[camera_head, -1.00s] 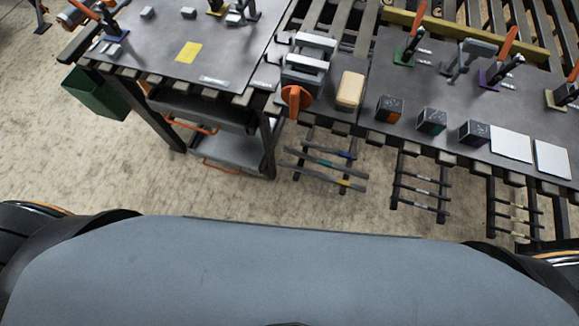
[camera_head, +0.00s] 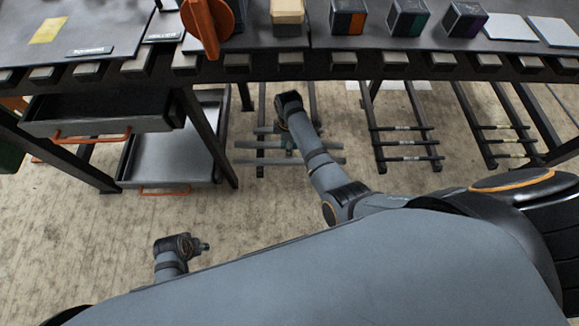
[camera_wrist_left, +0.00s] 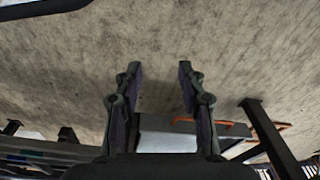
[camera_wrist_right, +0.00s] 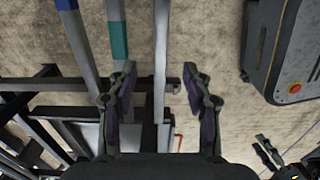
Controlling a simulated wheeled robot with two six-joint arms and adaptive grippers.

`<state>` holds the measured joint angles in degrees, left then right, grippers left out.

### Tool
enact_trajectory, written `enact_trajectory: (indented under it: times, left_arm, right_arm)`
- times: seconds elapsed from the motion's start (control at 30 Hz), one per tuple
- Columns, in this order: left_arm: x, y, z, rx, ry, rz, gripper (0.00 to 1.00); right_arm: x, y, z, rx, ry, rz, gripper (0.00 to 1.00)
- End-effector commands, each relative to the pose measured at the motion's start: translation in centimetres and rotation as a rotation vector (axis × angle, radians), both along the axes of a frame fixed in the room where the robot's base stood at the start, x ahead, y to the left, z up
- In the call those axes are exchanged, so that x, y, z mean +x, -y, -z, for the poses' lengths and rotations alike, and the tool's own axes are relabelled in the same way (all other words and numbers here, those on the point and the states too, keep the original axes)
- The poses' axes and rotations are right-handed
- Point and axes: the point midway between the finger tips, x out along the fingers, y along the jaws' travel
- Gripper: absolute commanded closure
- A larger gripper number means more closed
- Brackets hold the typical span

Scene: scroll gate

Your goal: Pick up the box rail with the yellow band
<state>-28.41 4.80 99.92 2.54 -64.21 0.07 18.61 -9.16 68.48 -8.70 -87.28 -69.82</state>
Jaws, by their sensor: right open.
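Below the table edge in the head view, a rack holds several grey rails. The lowest one (camera_head: 325,161) lies where the yellow-banded rail was in the earlier head view; no yellow band shows now. In the right wrist view my right gripper (camera_wrist_right: 160,73) is open, with a plain grey rail (camera_wrist_right: 160,40) running between its fingers, not gripped. Left of it are the teal-banded rail (camera_wrist_right: 118,40) and the blue-banded rail (camera_wrist_right: 67,20). My left gripper (camera_wrist_left: 159,72) is open and empty above the floor; it also shows at lower left in the head view (camera_head: 204,246).
The table edge (camera_head: 400,66) overhangs the rack. Other rail racks (camera_head: 405,142) hang to the right. The floor (camera_head: 90,225) in front is clear.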

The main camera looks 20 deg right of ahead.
Motion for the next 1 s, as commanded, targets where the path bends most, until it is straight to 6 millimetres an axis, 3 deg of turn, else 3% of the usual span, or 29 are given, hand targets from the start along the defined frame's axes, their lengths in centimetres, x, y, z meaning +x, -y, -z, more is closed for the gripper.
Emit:
enact_trajectory:
  times: [0.17,0.4,0.67,0.83,0.9,1.0]
  left_arm:
    - [0.4,0.5,-2.0,-0.010,0.000,0.004,0.60]
    - [0.5,1.6,-6.7,-0.026,-0.008,0.014,0.60]
    - [0.3,1.8,-8.0,-0.031,-0.012,0.018,0.60]
    - [-0.2,2.4,-10.5,-0.042,-0.009,0.027,0.60]
    - [-0.1,2.8,-8.7,-0.059,0.027,0.031,0.60]
    - [0.3,3.2,-7.8,-0.076,0.075,0.033,0.60]
  right_arm:
    - [-0.1,0.0,1.9,0.000,-0.003,0.001,0.50]
    - [-0.1,0.0,4.9,0.000,-0.001,0.002,0.50]
    - [-0.1,0.1,5.4,0.000,-0.001,0.003,0.50]
    - [-0.1,0.2,7.2,0.000,-0.001,0.003,0.50]
    - [-0.2,0.3,9.0,-0.001,-0.003,0.003,0.50]
    - [-0.2,0.3,10.2,-0.001,-0.001,0.004,0.50]
